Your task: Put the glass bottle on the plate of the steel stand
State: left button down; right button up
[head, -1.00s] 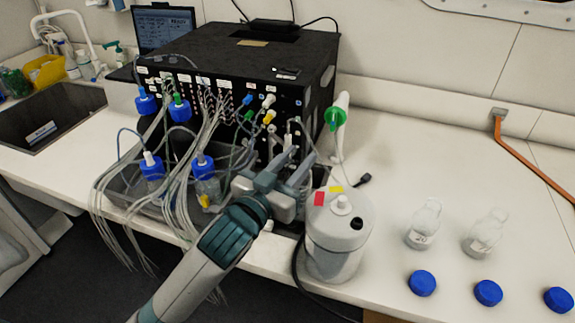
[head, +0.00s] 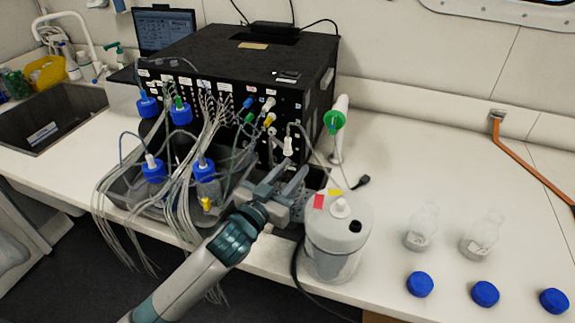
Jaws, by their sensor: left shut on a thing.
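My left gripper (head: 284,178) is at the front of the black instrument, over the dark tray. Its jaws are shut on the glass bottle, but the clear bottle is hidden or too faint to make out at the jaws. Two other clear glass bottles, one (head: 421,228) and another (head: 482,237), stand uncapped on the bench at the right. I cannot make out the steel stand or its plate; the gripper covers part of that area. My right gripper is not in view.
The black instrument (head: 235,68) with cables stands behind the gripper. Blue-capped bottles (head: 205,190) and hanging tubes are left of it. A white canister (head: 335,250) stands close at its right. Several blue caps (head: 420,284) lie near the bench front.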

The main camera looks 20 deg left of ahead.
pick_arm(q)
jog(key=w+a+p, duration=0.1)
jog(key=w+a+f, duration=0.1)
jog(key=w, duration=0.1)
jog(key=shift+p, duration=0.4)
jog(key=shift+f, duration=0.15)
jog(key=c, duration=1.3)
grip_release()
jog(key=shift+f, duration=0.1)
